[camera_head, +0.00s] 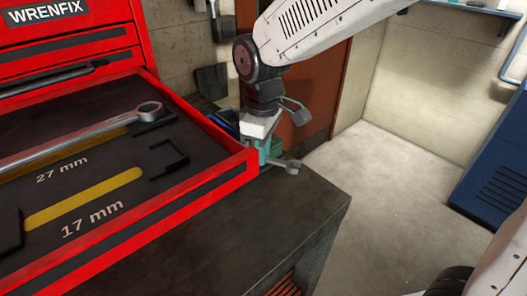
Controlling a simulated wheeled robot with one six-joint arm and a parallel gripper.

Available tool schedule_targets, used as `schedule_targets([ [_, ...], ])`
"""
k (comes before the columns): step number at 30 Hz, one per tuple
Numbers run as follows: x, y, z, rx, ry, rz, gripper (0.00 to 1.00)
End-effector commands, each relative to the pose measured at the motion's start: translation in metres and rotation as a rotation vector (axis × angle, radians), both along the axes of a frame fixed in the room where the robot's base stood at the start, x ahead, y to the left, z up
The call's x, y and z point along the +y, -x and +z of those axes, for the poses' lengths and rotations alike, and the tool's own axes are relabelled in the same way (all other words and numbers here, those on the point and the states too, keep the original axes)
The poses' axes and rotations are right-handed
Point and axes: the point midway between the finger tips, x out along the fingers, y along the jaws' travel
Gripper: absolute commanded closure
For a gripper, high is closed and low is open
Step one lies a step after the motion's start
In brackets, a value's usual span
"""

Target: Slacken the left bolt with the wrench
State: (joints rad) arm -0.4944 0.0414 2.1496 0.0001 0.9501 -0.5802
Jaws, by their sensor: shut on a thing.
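My gripper (266,152) is beyond the drawer's right corner, at the far edge of the dark bench top. It is shut on a grey metal wrench (290,166), whose end sticks out to the right of the teal fingers. Most of this wrench is hidden by the gripper and the drawer. A larger wrench (90,134) lies in the 27 mm slot of the drawer. The yellow 17 mm slot (85,198) is empty. The left bolt is not in view.
The red open tool drawer (215,180) fills the left side. The dark bench top (300,210) is bare at its right end. The concrete floor (385,165) is clear towards a blue cabinet (492,170) at the right. A red-brown panel (310,105) stands behind my arm.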

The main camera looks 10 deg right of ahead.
Motion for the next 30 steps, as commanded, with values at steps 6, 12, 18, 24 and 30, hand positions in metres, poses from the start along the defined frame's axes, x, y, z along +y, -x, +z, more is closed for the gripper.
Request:
schedule_targets([
  [6,0.000,0.000,0.001,0.000,0.000,0.000,1.00],
  [12,0.000,0.000,0.003,-0.001,0.000,0.000,1.00],
  [18,0.000,0.000,0.016,-0.001,0.000,0.000,1.00],
  [24,0.000,0.000,0.021,-0.001,0.000,0.000,1.00],
  [30,0.000,0.000,0.022,-0.001,0.000,0.000,1.00],
])
